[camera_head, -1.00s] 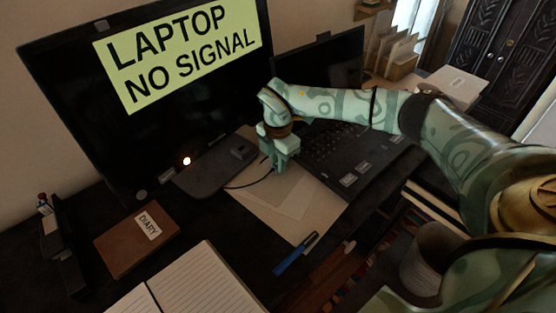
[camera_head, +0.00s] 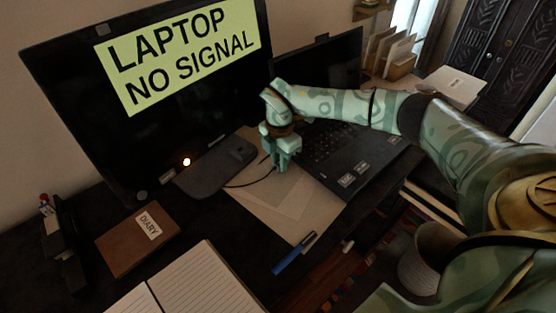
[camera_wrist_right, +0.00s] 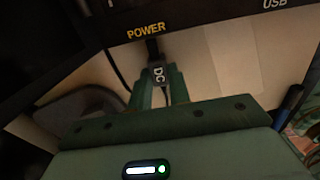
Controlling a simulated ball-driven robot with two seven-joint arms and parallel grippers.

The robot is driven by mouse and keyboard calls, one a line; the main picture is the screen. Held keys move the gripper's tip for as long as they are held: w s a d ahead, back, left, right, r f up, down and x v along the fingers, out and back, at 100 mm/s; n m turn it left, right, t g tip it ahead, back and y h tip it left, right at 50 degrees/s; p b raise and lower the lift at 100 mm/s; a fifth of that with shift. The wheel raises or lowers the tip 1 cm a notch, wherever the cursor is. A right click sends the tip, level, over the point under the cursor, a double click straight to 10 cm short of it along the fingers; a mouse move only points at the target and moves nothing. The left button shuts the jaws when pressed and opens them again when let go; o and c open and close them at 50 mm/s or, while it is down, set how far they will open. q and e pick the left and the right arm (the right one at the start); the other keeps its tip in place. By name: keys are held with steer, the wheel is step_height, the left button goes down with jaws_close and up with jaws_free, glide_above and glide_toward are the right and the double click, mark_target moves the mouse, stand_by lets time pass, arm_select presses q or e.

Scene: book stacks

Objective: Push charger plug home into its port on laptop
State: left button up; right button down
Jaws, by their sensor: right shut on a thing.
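The black laptop (camera_head: 368,150) stands open on the desk. My right gripper (camera_head: 282,166) is at its left side edge, pointing down. In the right wrist view the laptop's edge (camera_wrist_right: 205,17) shows a yellow POWER label and a USB label. The black charger plug, marked DC (camera_wrist_right: 159,74), is held between my right gripper's two green fingers. Its dark front end points at the edge under POWER and reaches or nearly reaches it; how deep it sits I cannot tell. A thin black cable (camera_head: 252,183) trails left from the gripper. My left gripper is not in view.
A monitor (camera_head: 75,120) reading LAPTOP NO SIGNAL stands at the left on its dark base (camera_head: 215,172). Papers (camera_head: 292,207) lie below the gripper. A blue pen (camera_head: 294,254), a brown diary (camera_head: 135,243) and an open notebook (camera_head: 205,285) lie nearer.

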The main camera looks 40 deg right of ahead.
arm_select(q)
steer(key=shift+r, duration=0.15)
arm_select(e)
steer(key=shift+w+d, duration=0.1)
steer(key=shift+d, duration=1.1)
steer(key=c, duration=1.2)
jaws_free()
steer(key=shift+c, duration=0.2)
arm_select(q)
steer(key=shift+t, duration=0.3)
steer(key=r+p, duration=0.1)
steer(key=p, duration=0.1)
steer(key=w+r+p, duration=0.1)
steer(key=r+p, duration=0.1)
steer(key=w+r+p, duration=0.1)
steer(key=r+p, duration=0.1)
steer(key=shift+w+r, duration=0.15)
arm_select(e)
step_height(320, 180, up, 16)
steer(key=shift+r, duration=0.15)
